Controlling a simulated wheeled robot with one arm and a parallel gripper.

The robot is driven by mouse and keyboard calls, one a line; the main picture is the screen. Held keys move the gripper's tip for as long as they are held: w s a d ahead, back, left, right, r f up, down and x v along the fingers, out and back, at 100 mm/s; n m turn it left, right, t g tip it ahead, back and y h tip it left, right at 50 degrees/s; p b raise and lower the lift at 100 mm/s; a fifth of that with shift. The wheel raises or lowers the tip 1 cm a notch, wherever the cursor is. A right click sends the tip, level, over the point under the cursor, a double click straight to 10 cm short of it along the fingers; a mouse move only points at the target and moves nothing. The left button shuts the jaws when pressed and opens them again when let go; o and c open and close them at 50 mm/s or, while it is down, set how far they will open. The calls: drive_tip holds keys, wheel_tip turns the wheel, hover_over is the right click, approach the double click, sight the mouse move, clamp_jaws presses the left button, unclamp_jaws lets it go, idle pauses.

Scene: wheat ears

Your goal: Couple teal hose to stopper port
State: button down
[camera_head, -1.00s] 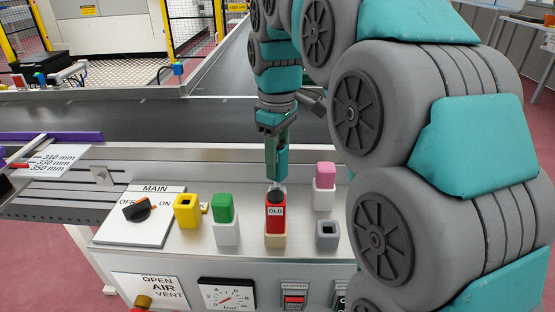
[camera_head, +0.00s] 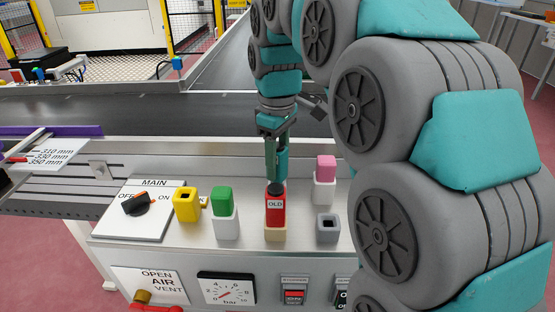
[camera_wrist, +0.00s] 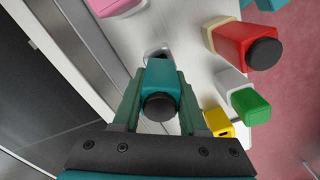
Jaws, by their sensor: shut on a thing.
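My gripper (camera_head: 276,168) points down just behind the red fitting marked OLD. It is shut on the teal hose piece (camera_wrist: 160,82), a teal block with a round black end, which also shows between the fingers in the head view (camera_head: 282,165). In the wrist view, a pale port with a dark opening (camera_wrist: 158,52) shows just beyond the teal piece, partly hidden by it. Whether the two touch cannot be told. The red OLD fitting (camera_head: 275,212) stands upright in a beige port (camera_head: 275,235). The port behind it is hidden in the head view.
A green block (camera_head: 222,200) and a pink block (camera_head: 325,167) sit on white ports. A yellow port (camera_head: 185,206) and a grey port (camera_head: 327,228) have open tops. A MAIN switch (camera_head: 140,203) is at left. My arm covers the right side.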

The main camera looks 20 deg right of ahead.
drive_tip(key=shift+f+b, duration=0.4)
drive_tip(key=shift+f, duration=0.65)
drive_tip(key=shift+c, duration=1.8)
unclamp_jaws()
